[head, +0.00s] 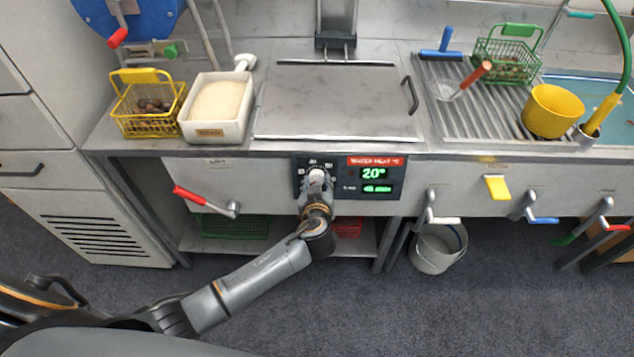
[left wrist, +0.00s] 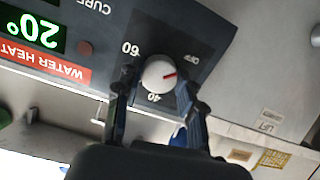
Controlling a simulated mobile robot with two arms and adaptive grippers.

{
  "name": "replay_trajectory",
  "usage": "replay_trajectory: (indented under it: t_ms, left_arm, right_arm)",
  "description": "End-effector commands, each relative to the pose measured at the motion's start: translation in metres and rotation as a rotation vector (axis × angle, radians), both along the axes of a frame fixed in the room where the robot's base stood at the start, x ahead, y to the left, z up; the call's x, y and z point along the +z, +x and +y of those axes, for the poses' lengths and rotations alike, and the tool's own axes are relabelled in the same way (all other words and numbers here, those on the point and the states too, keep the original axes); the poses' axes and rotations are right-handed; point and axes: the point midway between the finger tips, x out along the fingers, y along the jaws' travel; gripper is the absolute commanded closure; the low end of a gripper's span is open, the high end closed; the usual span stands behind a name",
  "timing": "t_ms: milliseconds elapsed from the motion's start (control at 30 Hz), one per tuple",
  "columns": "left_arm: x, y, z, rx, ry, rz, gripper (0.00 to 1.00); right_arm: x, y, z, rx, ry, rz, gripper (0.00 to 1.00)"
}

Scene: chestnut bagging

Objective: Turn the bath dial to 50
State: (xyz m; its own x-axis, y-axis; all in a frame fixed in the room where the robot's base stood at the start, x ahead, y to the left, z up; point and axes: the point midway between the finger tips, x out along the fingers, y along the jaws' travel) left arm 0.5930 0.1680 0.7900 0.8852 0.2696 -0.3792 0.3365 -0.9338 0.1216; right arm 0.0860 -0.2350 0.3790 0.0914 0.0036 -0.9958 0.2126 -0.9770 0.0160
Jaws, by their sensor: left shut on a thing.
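The bath dial (head: 317,178) is a white round knob on the black control panel (head: 378,187) at the front of the counter. My left gripper (head: 317,195) reaches up to it from below and is shut on it. In the left wrist view the dial (left wrist: 158,75) sits between the two fingers of the gripper (left wrist: 157,88). That view is upside down; the dial's red mark points to the right, away from the 60 and 40 labels. The panel's display (head: 374,173) reads 20° in green. My right gripper is not in view.
A red-handled lever (head: 190,195) is left of the panel. Several coloured levers are to its right, with a bucket (head: 438,247) below. Above stand a metal lid (head: 340,100), a white bin (head: 217,108) and a yellow basket (head: 147,104) of chestnuts.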

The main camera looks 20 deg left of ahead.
Motion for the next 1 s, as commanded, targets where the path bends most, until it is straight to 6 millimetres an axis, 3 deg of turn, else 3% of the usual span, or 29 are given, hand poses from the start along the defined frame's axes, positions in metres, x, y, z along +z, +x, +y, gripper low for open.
replay_trajectory:
  t_ms: [400,1000]
  left_arm:
    - [-0.002,0.000,0.000,-0.073,0.226,0.065,0.93]
    - [0.000,0.000,0.001,-0.249,0.750,0.217,0.93]
  right_arm:
    - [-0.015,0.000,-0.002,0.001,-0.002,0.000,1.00]
    - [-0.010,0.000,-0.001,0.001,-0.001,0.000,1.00]
